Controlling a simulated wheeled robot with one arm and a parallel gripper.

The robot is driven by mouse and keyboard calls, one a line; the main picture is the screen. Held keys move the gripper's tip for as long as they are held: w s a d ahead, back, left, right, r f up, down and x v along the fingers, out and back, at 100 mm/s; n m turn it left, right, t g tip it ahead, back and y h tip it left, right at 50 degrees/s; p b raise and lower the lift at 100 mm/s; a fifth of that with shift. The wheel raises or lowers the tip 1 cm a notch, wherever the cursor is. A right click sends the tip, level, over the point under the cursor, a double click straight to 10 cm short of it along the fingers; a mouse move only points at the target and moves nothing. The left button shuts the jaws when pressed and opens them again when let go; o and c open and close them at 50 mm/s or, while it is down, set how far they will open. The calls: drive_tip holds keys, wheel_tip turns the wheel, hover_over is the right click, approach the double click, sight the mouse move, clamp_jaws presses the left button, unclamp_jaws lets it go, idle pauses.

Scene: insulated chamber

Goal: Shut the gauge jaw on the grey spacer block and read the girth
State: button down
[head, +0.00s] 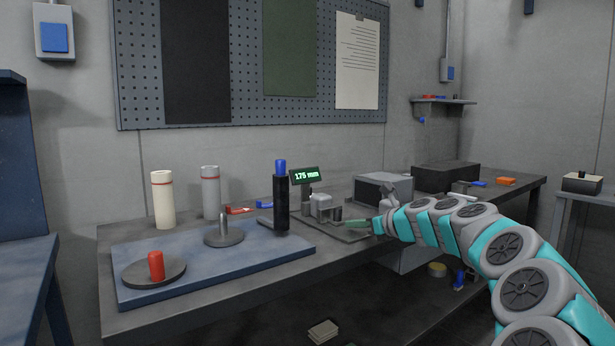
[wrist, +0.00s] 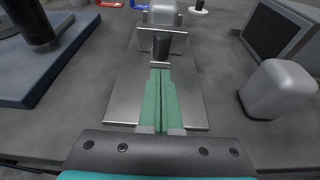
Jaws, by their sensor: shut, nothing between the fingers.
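The gauge sits on a metal base plate (wrist: 124,94) on the bench, with its housing (wrist: 163,14) at the far end. It also shows in the head view (head: 321,207), beside a small display (head: 304,175) reading 175 mm. A dark grey block (wrist: 161,46), which looks like the spacer block, stands on the plate between the housing and a small upright metal piece (wrist: 160,64). Whether the jaw touches it I cannot tell. My gripper (wrist: 159,72) is shut and empty, low over the plate, its green tips close to the upright piece.
A grey box (head: 366,187) stands behind my gripper. A pale rounded block (wrist: 279,90) is close on the right.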

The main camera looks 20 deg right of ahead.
drive_tip(key=shift+r+v, duration=0.15)
drive_tip(key=shift+v, duration=1.2)
drive_tip(key=shift+r+v, duration=0.15)
drive_tip(key=shift+v, duration=1.2)
drive_tip(key=shift+w, duration=0.1)
